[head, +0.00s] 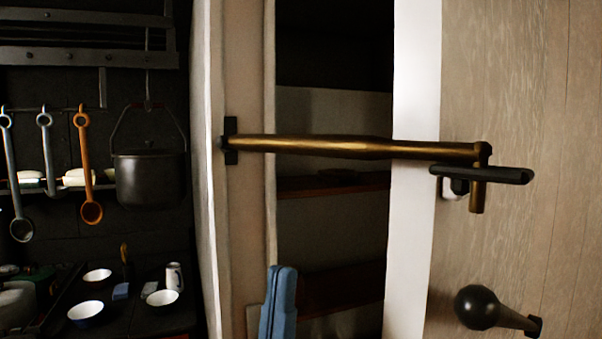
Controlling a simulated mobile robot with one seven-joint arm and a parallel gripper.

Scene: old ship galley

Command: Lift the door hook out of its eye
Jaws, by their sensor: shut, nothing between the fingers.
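The brass door hook (330,147) runs level across the gap, from a dark pivot plate (231,140) on the pale post to the door (540,90) at right. Its far end bends down, and the tip shows below the dark eye (490,174), so the hook appears to sit in the eye. The tip's exact fit there is partly hidden. My gripper (282,270), blue with two fingers side by side, points up at the bottom centre. It is shut and empty, below the bar in the picture and apart from it.
A dark round knob (478,307) sticks out from the door below the eye. Behind the gap is a dark locker with shelves (335,186). At left hang ladles (82,150) and a black pot (148,178), above a counter with white bowls (86,311).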

